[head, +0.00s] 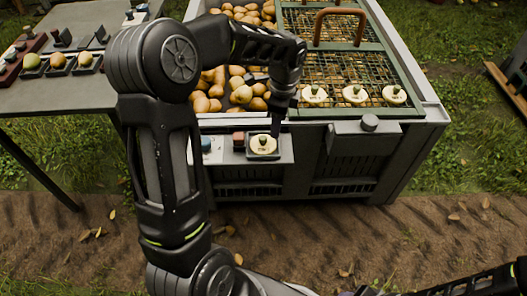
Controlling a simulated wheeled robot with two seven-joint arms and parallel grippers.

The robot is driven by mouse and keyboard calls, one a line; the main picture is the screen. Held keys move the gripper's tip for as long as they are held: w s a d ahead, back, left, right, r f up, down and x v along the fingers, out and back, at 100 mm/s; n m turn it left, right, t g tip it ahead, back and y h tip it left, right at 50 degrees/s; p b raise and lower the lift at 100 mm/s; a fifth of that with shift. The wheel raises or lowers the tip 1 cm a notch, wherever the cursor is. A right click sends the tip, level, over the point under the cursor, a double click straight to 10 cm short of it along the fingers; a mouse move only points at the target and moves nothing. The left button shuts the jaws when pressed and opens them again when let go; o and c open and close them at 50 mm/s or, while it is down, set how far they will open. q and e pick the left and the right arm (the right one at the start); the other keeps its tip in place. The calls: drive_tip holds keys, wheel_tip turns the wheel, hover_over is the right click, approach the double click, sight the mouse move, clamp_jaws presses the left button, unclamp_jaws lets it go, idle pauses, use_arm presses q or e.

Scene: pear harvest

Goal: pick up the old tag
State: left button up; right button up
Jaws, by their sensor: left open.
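A cream tag (263,147) with a dark knob lies in a dark square holder on the grey ledge (226,155) at the front of the crate. I cannot read any marking that tells its age. My left gripper (276,130) points down from above, its tips at the tag's upper right edge. It is open, and nothing shows held in it. I cannot tell whether the fingers touch the knob. Part of my right arm shows at the bottom right, but its gripper does not.
The grey crate (420,132) holds pears (240,95) on its left side. A green mesh lid (375,113) carries three cream knobbed tags along its front edge. A grey table (75,97) with pears in small trays stands at left. Bare soil lies in front.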

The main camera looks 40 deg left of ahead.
sight(263, 138)
use_arm(q)
drive_tip(key=shift+s+a+r+m+g+y, duration=0.45)
drive_tip(key=shift+s+a+r+m, duration=0.25)
drive_tip(key=shift+s+a+r, duration=0.3)
drive_tip(key=shift+w+a+f, duration=0.1)
drive_tip(key=shift+a+f+b, duration=0.2)
drive_tip(key=shift+f+b, duration=0.1)
drive_tip(key=shift+f, duration=1)
drive_tip(key=shift+f, duration=0.15)
drive_tip(key=f, duration=0.1)
drive_tip(key=f+b, duration=0.1)
drive_tip(key=f, duration=0.3)
drive_tip(key=shift+a, duration=0.4)
drive_tip(key=shift+c, duration=0.3)
clamp_jaws()
